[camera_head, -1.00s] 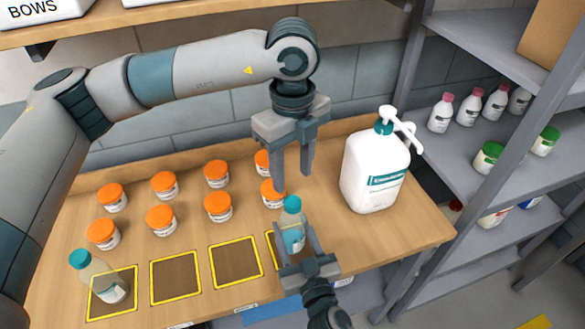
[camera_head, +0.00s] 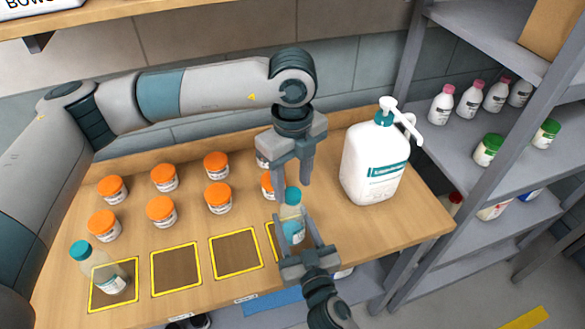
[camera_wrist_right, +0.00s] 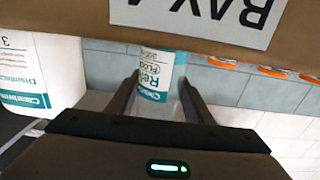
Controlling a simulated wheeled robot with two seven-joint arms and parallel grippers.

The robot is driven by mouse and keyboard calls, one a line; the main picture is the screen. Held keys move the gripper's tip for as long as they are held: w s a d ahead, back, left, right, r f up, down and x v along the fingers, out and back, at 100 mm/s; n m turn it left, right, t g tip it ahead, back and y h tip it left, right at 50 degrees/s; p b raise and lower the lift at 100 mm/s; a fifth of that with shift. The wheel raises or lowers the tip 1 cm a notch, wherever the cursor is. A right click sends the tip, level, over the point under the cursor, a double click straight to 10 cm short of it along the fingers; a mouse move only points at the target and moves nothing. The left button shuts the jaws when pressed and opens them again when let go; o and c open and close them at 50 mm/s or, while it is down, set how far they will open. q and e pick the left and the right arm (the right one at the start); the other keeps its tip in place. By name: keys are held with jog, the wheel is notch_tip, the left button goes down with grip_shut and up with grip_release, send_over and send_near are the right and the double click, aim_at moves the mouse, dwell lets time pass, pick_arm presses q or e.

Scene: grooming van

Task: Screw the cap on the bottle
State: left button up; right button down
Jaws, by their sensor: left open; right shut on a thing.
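A clear bottle (camera_head: 291,227) with a teal cap (camera_head: 292,195) on top stands at the front edge of the bench, at the rightmost yellow-framed square. I cannot tell how tightly the cap sits. My right gripper (camera_head: 294,217) is shut on the bottle's body from the front. In the right wrist view, the bottle's label (camera_wrist_right: 155,75) shows between the fingers (camera_wrist_right: 159,98). My left gripper (camera_head: 292,189) points down from above, open, its fingers on either side of the cap. I cannot tell whether they touch it.
Another teal-capped bottle (camera_head: 106,276) stands in the leftmost yellow square. Several orange-lidded jars (camera_head: 162,209) stand behind the squares. A large white pump bottle (camera_head: 374,165) stands right of my left gripper. The two middle squares (camera_head: 236,249) are empty. Grey shelves (camera_head: 480,150) stand at right.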

pick_arm(q)
jog(key=shift+f, duration=1.1)
jog(key=shift+c, duration=0.5)
jog(key=c, duration=1)
jog(key=shift+o, duration=0.2)
